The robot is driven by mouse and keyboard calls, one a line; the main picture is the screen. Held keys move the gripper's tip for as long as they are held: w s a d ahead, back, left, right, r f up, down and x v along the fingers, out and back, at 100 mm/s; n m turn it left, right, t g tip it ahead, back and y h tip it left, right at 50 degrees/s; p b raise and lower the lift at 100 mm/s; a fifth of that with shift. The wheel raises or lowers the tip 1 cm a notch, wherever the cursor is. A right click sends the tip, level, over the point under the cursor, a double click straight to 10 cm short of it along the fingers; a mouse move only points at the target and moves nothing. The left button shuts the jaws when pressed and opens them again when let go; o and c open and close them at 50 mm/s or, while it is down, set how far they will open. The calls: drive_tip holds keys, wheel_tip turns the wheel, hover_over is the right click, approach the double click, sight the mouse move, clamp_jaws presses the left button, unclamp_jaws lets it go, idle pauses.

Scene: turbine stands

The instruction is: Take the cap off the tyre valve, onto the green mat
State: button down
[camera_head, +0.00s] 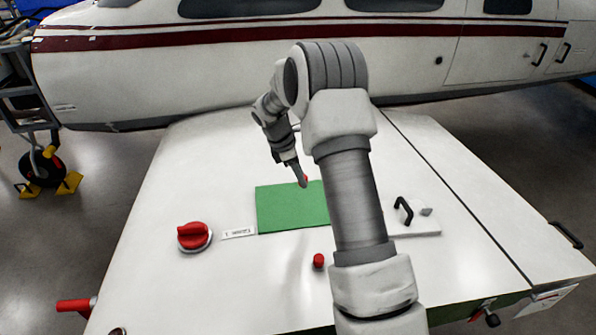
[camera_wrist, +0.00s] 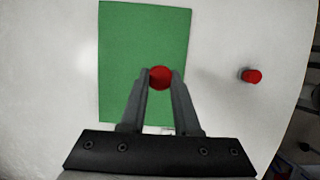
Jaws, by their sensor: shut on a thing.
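My gripper (camera_head: 303,182) is shut on a small round red cap (camera_wrist: 160,77). In the head view only a bit of red shows at the fingertips. The mat (camera_head: 275,210) lies flat on the white top, partly hidden by my arm in the head view. I cannot make out a tyre valve for certain.
A second small red piece (camera_head: 319,261) stands on the white top (camera_head: 180,170) in front of the mat. A red knob (camera_head: 194,235) and label (camera_head: 238,233) are left of it. A black handle (camera_head: 403,210) stands at right. A white aircraft (camera_head: 220,65) is behind.

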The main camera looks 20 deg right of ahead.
sight(304, 212)
wheel_tip(304, 212, down, 12)
drive_tip(key=b, duration=0.7)
drive_tip(key=shift+r, duration=0.15)
drive_tip(key=shift+c, duration=2)
unclamp_jaws()
drive_tip(key=shift+r, duration=0.15)
wheel_tip(304, 212, up, 7)
drive_tip(key=p, duration=0.4)
drive_tip(key=shift+s, duration=0.1)
